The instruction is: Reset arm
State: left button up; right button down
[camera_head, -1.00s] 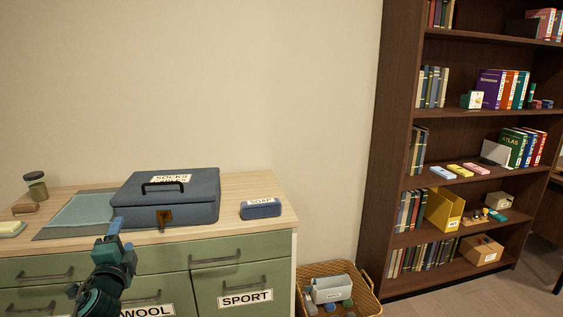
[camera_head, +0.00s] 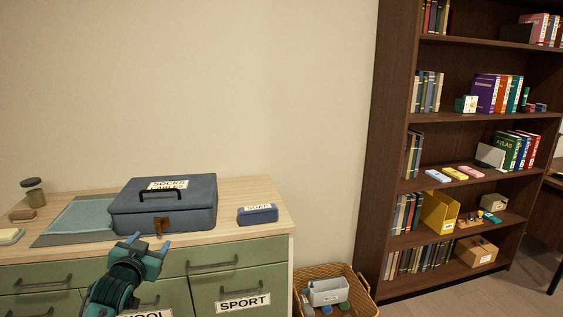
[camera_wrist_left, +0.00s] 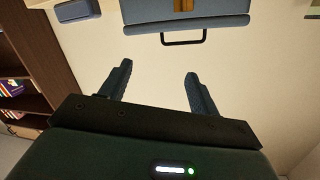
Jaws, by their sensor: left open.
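My left gripper (camera_head: 148,243) is open and empty, in front of the green dresser (camera_head: 240,272) and below the blue box (camera_head: 190,208) in the head view. Its two fingers (camera_wrist_left: 158,85) stand apart in the left wrist view, with nothing between them. The blue box has a lid, a dark handle, a brown latch and a label, and it stands closed on the dresser top. It also shows at the top of the left wrist view (camera_wrist_left: 220,20). My right gripper is not in view.
A blue soap case (camera_head: 258,213) lies right of the box. A teal mat (camera_head: 75,222), a jar (camera_head: 33,191) and a brown block (camera_head: 22,214) are at left. A wicker basket (camera_head: 362,292) stands beside the dresser. A tall bookshelf (camera_head: 392,130) is at right.

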pick_arm(q)
jog(key=s+d+f+g+h, duration=0.2)
jog(key=s+d+f, duration=0.5)
jog(key=s+f, duration=0.3)
jog(key=s+d+f+g+h, duration=0.1)
jog(key=s+d+f, duration=0.2)
jog(key=s, duration=0.6)
jog(key=s+d+f+g, duration=0.1)
jog(key=s+d+f, duration=0.3)
jog(key=s, duration=0.5)
jog(key=s+d+f+g+h, duration=0.1)
jog(key=s+d+f, duration=0.2)
jog(key=s, duration=0.5)
jog(key=shift+s+d+f+g+h, duration=0.3)
jog(key=shift+s+d+f+g, duration=0.1)
jog(key=shift+d, duration=0.35)
